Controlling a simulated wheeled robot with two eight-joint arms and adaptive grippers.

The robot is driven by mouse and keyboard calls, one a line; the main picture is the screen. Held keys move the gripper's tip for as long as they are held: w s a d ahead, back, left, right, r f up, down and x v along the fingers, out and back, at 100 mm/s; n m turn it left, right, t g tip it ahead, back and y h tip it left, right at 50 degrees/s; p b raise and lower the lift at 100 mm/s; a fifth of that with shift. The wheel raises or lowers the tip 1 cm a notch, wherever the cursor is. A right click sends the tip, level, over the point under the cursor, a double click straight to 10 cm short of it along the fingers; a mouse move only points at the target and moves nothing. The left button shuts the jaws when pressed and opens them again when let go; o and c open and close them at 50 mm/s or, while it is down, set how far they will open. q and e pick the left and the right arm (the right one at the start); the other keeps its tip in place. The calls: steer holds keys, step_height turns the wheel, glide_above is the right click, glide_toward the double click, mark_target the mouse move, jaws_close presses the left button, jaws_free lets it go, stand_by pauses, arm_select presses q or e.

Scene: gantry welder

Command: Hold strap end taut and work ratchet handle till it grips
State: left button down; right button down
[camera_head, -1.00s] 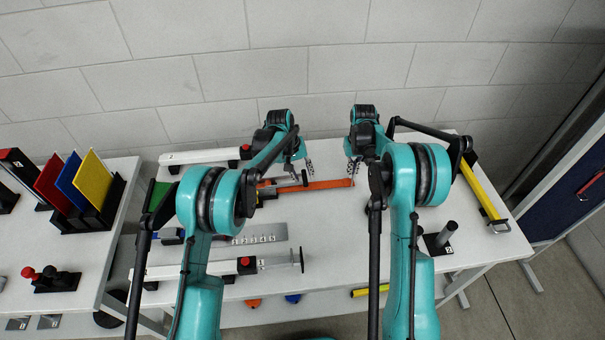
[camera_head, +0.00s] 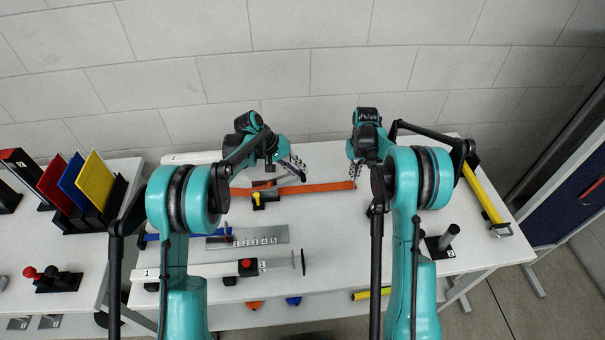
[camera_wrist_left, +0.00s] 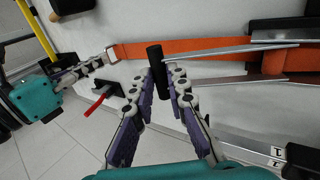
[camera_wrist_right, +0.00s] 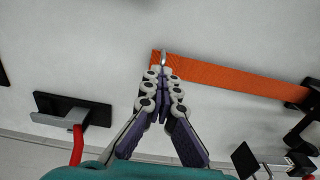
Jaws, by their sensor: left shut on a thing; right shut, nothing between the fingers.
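The orange strap (camera_head: 325,187) lies along the far part of the table and ends in a small metal piece (camera_wrist_right: 163,60) at its right end. My left gripper (camera_head: 299,174) is shut on the black grip of the ratchet handle (camera_wrist_left: 156,72). The handle's two metal arms (camera_wrist_left: 225,52) run to the ratchet body (camera_wrist_left: 275,58). The ratchet's yellow knob (camera_head: 257,198) shows in the head view. My right gripper (camera_head: 356,178) is shut with nothing between its fingers. Its fingertips are at the strap's metal end in the right wrist view; whether they touch it is unclear.
A numbered grey plate (camera_head: 258,238) and a rail with a red block (camera_head: 246,266) lie nearer on the table. A black stand with a post (camera_head: 444,240) and a yellow bar (camera_head: 484,195) are at right. Coloured panels (camera_head: 75,180) stand on the left table.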

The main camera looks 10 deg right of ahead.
arm_select(q)
steer(key=a+r+h, duration=0.2)
steer(key=a+h, duration=0.4)
steer(key=a, duration=1)
steer(key=shift+s+r+h, duration=0.2)
steer(key=shift+r+h, duration=0.1)
steer(key=shift+r, duration=0.1)
steer(key=shift+a, duration=0.1)
stand_by(0.4)
steer(key=c, duration=1.5)
jaws_free()
steer(key=shift+f, duration=0.1)
steer(key=shift+o, duration=0.2)
steer(key=shift+w, duration=0.15)
